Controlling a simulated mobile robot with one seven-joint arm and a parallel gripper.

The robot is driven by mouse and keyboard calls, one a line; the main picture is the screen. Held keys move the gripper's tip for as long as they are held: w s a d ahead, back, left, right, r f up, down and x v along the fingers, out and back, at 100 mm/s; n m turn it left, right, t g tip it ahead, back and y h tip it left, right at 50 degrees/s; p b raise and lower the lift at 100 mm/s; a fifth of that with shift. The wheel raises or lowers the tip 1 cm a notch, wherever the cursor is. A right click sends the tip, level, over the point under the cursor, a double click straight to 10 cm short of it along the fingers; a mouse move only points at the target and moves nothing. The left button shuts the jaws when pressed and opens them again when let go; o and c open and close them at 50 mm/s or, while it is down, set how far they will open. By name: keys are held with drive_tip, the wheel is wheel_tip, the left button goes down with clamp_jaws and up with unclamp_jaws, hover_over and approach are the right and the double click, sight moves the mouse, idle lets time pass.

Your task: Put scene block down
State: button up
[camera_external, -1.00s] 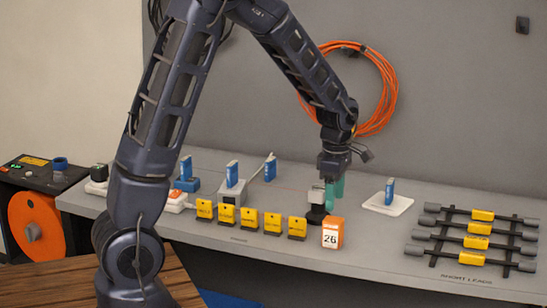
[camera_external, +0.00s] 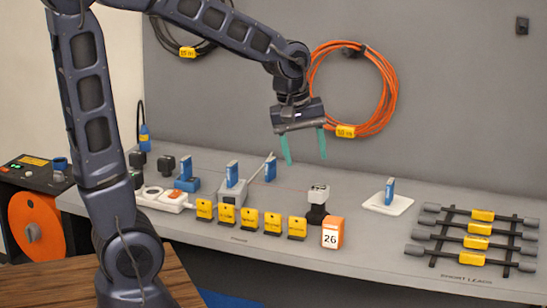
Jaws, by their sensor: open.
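The block marked 26 (camera_external: 332,234), orange with a white front, stands upright near the front edge of the grey bench, and I take it for the scene block. My gripper (camera_external: 304,158) is open and empty, its two teal fingers pointing down and spread apart. It hangs above the bench, up and to the left of the block, clear of it. Nothing shows between the fingers.
A black-and-grey device (camera_external: 317,205) stands just behind the block. A row of yellow tags (camera_external: 250,221) runs to its left. A white plate with a blue upright piece (camera_external: 388,200) and a rack of dark leads (camera_external: 475,240) lie to the right. An orange cable coil (camera_external: 385,85) hangs behind.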

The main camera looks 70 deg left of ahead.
drive_tip(key=s+d+r+m+t, duration=0.1)
drive_tip(key=s+d+r+m, duration=0.1)
drive_tip(key=s+m, duration=0.5)
drive_tip(key=s+d+r+m+t, duration=0.1)
drive_tip(key=s+d+r+m, duration=0.2)
drive_tip(key=s+m, duration=0.4)
drive_tip(key=shift+s+d+r+y, duration=0.15)
drive_tip(key=shift+s+d+y, duration=0.25)
drive_tip(key=shift+s, duration=1.25)
drive_tip(key=shift+d, duration=0.1)
